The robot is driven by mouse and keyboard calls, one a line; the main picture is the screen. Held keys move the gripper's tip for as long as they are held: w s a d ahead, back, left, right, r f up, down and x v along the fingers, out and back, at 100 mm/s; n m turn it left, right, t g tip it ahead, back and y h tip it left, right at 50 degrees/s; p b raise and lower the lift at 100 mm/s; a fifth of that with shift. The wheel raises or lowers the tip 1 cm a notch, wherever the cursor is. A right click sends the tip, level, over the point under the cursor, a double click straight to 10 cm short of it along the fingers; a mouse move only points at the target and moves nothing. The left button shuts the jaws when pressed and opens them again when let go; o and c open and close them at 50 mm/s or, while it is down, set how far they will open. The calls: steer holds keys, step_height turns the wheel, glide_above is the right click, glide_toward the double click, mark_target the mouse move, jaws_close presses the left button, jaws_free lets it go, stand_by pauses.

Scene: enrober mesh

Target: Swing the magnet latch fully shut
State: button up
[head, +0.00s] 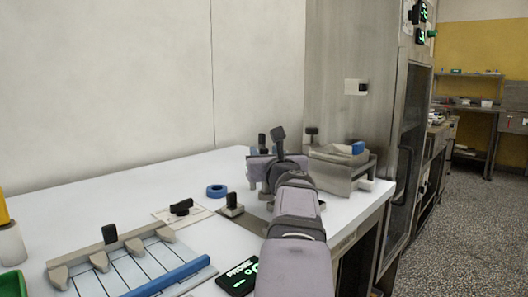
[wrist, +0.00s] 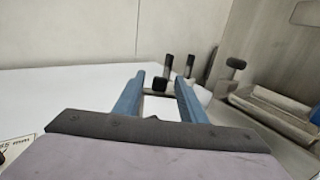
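A small black knob (wrist: 160,84) shows between the fingertips, and two upright black-topped posts (wrist: 179,66) stand just beyond. I cannot tell whether the knob touches a finger. No part is clearly marked as the magnet latch, and I cannot tell how far it is swung.
A metal tray unit (head: 340,168) with a blue item stands right of my gripper, near the table edge. A blue ring (head: 216,191), a black-handled clamp (head: 232,205) and a slotted panel with a blue bar (head: 172,278) lie left. The table's back left is clear.

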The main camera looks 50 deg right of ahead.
steer(key=shift+x, duration=1.1)
jaws_close()
